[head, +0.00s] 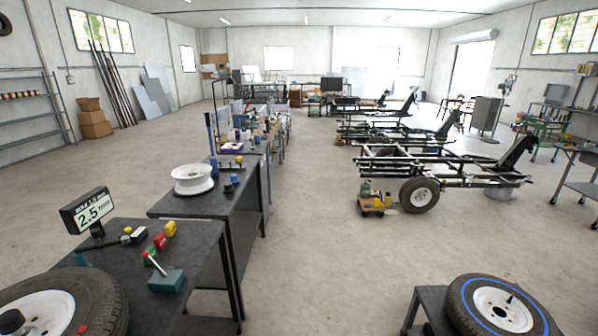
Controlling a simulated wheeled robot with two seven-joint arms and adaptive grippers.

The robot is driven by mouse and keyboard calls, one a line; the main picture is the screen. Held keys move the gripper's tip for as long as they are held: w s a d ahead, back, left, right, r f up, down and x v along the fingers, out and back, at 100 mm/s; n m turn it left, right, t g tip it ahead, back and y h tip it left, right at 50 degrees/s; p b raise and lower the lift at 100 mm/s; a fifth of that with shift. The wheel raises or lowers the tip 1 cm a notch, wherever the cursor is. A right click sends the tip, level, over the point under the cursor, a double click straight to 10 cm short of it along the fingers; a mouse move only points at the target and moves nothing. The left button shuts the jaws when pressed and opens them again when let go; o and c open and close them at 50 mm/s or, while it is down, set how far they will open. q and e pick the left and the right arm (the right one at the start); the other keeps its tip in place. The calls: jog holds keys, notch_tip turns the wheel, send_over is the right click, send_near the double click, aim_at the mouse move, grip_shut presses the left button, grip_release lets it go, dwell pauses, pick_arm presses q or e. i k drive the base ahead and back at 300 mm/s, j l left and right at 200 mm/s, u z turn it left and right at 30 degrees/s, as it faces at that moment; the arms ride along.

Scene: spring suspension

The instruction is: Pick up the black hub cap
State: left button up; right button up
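A white-rimmed wheel with a black tyre (108,300) lies at the bottom left, cut off by the picture edge. A dark round piece (12,321) sits at its centre; it may be the black hub cap, but I cannot tell for sure. Neither of my grippers is in view.
A dark bench (205,238) at the left carries a "2.5 mm" display (90,211), a green block with a lever (166,279) and small coloured blocks. Another wheel (462,305) lies on a stand at bottom right. The floor between is clear. Trailer frames (440,178) stand behind.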

aim_at(228, 189)
jog(key=i, duration=1.6)
jog(key=i+l+u, duration=0.1)
jog(key=i+u, duration=0.2)
jog(key=i, duration=0.25)
jog(key=i+l+u, duration=0.3)
jog(key=i, duration=0.25)
jog(key=i+l+u, duration=0.25)
jog(key=i, duration=0.25)
